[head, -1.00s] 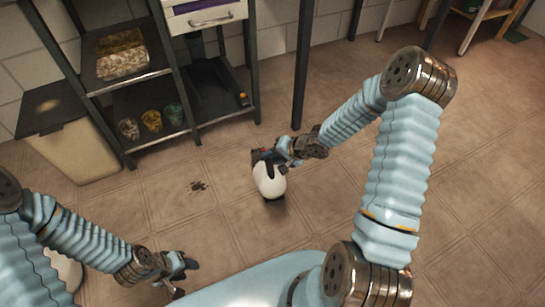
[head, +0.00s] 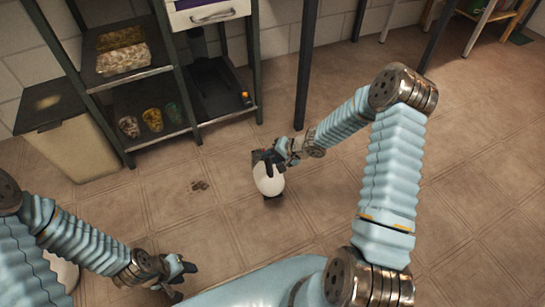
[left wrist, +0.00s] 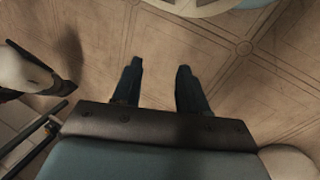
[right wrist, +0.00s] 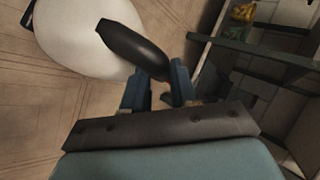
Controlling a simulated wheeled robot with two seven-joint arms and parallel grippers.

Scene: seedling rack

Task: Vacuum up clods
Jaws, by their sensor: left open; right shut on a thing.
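Dark brown clods (head: 199,186) lie in a small patch on the tiled floor, in front of the shelf rack. A white and black handheld vacuum (head: 268,179) is just right of the clods, at or close above the floor. My right gripper (head: 281,152) is shut on its dark handle (right wrist: 135,47). In the right wrist view the white body (right wrist: 75,35) fills the upper left. My left gripper (head: 178,277) is open and empty, low at the front left. Its two fingers (left wrist: 160,85) stand apart over bare floor, and the vacuum (left wrist: 25,70) shows at the left edge there.
A dark post (head: 305,65) rises behind the vacuum. The floor on the right is open.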

